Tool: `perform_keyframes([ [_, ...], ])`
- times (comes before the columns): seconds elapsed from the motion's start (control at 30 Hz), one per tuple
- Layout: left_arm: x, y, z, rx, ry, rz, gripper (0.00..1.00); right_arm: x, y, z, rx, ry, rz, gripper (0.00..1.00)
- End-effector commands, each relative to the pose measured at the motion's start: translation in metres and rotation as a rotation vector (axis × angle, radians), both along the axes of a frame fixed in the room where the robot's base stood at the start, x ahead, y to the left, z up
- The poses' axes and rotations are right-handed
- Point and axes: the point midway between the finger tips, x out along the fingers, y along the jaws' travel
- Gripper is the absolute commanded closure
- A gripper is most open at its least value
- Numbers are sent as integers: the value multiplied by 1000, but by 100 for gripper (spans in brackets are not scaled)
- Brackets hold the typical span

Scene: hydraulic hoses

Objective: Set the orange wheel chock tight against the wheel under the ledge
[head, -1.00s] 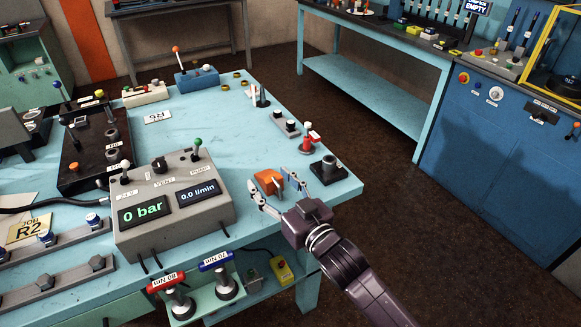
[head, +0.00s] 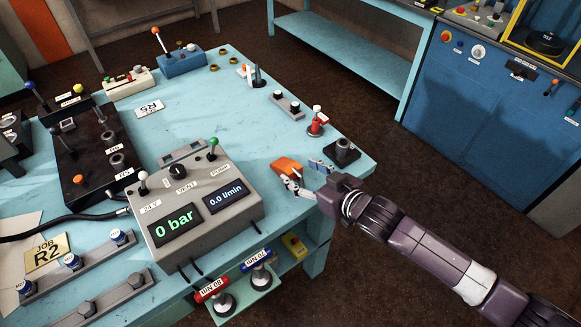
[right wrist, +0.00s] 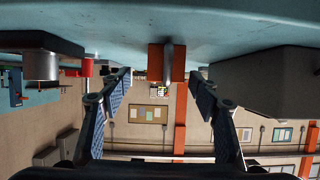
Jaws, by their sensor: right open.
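The orange wheel chock (head: 287,167) lies on the blue bench near its front right corner, with a grey upright part. My right gripper (head: 305,174) is open at bench height, just in front of the chock. In the right wrist view the picture is upside down; the chock (right wrist: 155,63) shows ahead between the two spread fingers (right wrist: 160,88), apparently apart from both. The wheel and the ledge cannot be made out in these views. My left gripper is not in view.
The grey control box (head: 190,205) is to the left. Bare bench (head: 215,110) lies farther back.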

Motion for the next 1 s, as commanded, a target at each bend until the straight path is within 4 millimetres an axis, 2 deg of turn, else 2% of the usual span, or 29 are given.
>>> perform_keyframes([
  [0.4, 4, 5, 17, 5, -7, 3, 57, 27, 29, -14, 1, 0, 0, 44],
  [0.6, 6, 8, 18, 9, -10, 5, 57, 37, 36, -20, 1, -1, 0, 44],
  [0.83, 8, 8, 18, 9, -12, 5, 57, 37, 36, -21, 0, -1, 0, 44],
  [1.0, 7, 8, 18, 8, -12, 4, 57, 37, 36, -21, 0, -1, 0, 61],
])
